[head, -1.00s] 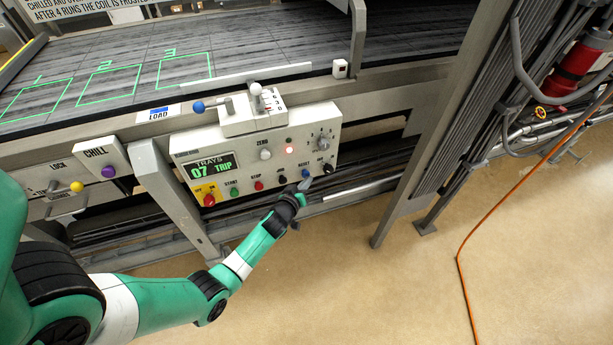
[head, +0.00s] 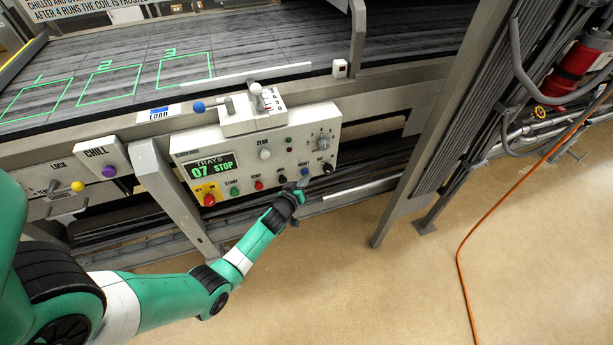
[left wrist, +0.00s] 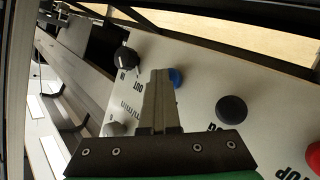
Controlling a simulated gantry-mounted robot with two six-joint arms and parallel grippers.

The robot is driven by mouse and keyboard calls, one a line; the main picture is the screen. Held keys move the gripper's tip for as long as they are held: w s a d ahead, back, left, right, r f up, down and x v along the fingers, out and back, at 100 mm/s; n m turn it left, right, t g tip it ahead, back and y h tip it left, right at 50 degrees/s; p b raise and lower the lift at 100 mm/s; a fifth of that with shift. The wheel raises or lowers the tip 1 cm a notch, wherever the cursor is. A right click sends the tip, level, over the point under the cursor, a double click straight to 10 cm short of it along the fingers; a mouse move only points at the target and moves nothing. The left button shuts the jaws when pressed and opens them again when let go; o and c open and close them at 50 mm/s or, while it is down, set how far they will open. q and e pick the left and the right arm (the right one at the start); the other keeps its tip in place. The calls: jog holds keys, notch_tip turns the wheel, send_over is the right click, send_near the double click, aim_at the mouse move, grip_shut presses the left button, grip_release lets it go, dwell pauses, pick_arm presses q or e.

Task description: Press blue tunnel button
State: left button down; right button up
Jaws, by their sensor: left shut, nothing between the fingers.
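The blue button (head: 304,172) sits in the lower row of the cream control panel (head: 248,177), under a label that seems to read RESET. It also shows in the left wrist view (left wrist: 177,77), partly behind the fingers. My left gripper (head: 302,184) is shut and empty, its tips at the blue button; I cannot tell whether they touch it. The shut fingers (left wrist: 160,76) also show in the left wrist view. The panel's display (head: 210,167) reads TRAYS 07 STOP. My right gripper is not in view.
Black knobs (head: 282,179) (head: 327,168) flank the blue button. A red button (head: 258,185) and a green button (head: 234,190) are further left. A grey post (head: 440,120) stands right; the floor in front is clear.

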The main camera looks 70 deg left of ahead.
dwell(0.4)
pick_arm(q)
jog(key=shift+s+d+r+b, duration=0.1)
jog(key=shift+d+b, duration=0.45)
jog(key=shift+d, duration=0.55)
jog(key=d+b, duration=0.2)
jog(key=d, duration=0.3)
jog(key=shift+s, duration=0.15)
dwell(0.5)
